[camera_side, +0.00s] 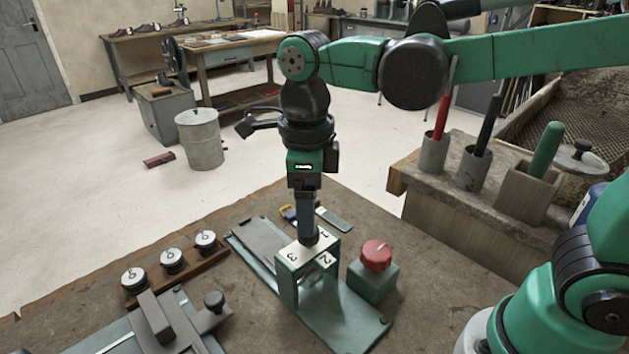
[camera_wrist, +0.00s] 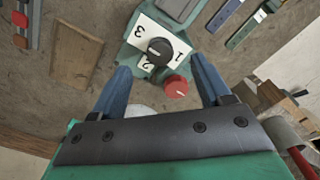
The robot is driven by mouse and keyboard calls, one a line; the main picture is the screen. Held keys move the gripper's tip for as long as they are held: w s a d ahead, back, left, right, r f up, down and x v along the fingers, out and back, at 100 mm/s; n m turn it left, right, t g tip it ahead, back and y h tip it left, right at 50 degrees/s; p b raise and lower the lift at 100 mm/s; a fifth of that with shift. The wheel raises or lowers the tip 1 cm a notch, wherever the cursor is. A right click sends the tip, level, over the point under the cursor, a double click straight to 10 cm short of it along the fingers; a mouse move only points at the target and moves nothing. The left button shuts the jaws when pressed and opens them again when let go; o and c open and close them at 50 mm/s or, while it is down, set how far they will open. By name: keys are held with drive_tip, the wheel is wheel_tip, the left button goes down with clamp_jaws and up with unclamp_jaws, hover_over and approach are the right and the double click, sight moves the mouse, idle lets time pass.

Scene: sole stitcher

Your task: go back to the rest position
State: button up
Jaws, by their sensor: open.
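My gripper (camera_side: 306,226) points straight down over a green stand with a white plate (camera_side: 291,258) numbered 1, 2 and 3. A dark knob (camera_side: 309,239) sits on the plate, right at the fingertips. In the wrist view my gripper (camera_wrist: 160,66) is open, its two blue fingers wide apart. The knob (camera_wrist: 160,50) shows between and just beyond the tips, with a gap on both sides. The side view does not show clearly whether the tips are above the knob or beside it.
A red knob (camera_side: 376,254) on a green block stands just right of the plate. Several round dials (camera_side: 171,260) sit in a wooden rack at left. A clamp-like fixture (camera_side: 180,322) is in front. Cups with tools (camera_side: 472,165) stand on the bench at right. Air above the stand is clear.

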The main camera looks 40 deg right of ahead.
drive_tip(key=shift+r, duration=0.9)
drive_tip(key=shift+d+f+n, duration=0.1)
drive_tip(key=shift+d+n, duration=0.2)
drive_tip(key=shift+n, duration=0.4)
drive_tip(key=s+d+f+n+t, duration=0.1)
drive_tip(key=d+n+t, duration=0.2)
drive_tip(key=n, duration=1)
drive_tip(key=d+f+n+t, duration=0.2)
drive_tip(key=d+n+t, duration=0.2)
drive_tip(key=n, duration=0.8)
drive_tip(key=shift+s+d+n, duration=0.4)
drive_tip(key=shift+d, duration=0.55)
